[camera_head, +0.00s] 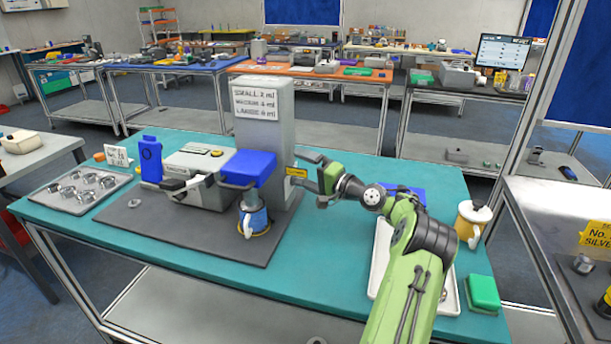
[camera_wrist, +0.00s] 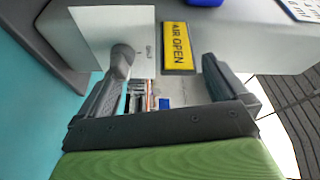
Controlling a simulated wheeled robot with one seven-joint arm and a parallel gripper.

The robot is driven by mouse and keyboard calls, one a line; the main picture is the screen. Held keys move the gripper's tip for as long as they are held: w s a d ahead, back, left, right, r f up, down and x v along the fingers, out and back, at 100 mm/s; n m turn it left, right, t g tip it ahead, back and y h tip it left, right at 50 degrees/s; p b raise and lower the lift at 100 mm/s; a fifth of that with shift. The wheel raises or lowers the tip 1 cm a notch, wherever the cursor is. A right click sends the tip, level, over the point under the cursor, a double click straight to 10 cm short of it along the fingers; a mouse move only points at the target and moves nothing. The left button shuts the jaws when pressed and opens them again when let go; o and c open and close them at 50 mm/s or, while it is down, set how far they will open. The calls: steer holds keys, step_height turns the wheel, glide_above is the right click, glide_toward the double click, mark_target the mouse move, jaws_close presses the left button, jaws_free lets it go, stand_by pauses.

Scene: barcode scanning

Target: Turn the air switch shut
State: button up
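The grey upright machine (camera_head: 268,120) stands on the dark mat. A yellow label (camera_head: 296,171) is on its right side; in the wrist view the label (camera_wrist: 177,46) reads "AIR OPEN". My gripper (camera_head: 303,170) is at this side of the machine, its fingers spread with the label between and beyond them. In the wrist view my gripper (camera_wrist: 165,85) is open. A grey rounded knob (camera_wrist: 122,56), perhaps the air switch, shows beside the left finger. I cannot tell whether they touch.
A blue head (camera_head: 248,168) juts from the machine above a blue-and-white cup (camera_head: 254,219). A grey box machine (camera_head: 199,178) stands to the left. A white tray (camera_head: 379,258), a yellow lidded mug (camera_head: 472,222) and a green block (camera_head: 483,294) are near my arm. The teal front edge is clear.

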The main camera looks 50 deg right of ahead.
steer(key=shift+t, duration=0.4)
steer(key=r, duration=0.5)
steer(key=shift+w+r, duration=0.2)
steer(key=shift+r, duration=0.15)
steer(key=shift+g, duration=0.8)
step_height(320, 180, down, 4)
steer(key=shift+s+f, duration=0.15)
steer(key=shift+f, duration=0.1)
steer(key=shift+c, duration=0.2)
steer(key=shift+o, duration=0.2)
steer(key=shift+s+a+r, duration=0.1)
steer(key=shift+s+a, duration=0.05)
steer(key=shift+s, duration=0.85)
steer(key=shift+c, duration=0.2)
steer(key=shift+s+b, duration=0.3)
steer(key=shift+s, duration=0.8)
steer(key=c, duration=0.7)
steer(key=shift+o, duration=0.2)
steer(key=s+d+f, duration=0.1)
steer(key=s, duration=1.3)
steer(key=shift+s+d+f+p, duration=0.15)
steer(key=shift+s+f+p, duration=0.15)
steer(key=shift+f+p, duration=0.15)
steer(key=shift+r+p, duration=0.15)
steer(key=shift+p, duration=0.2)
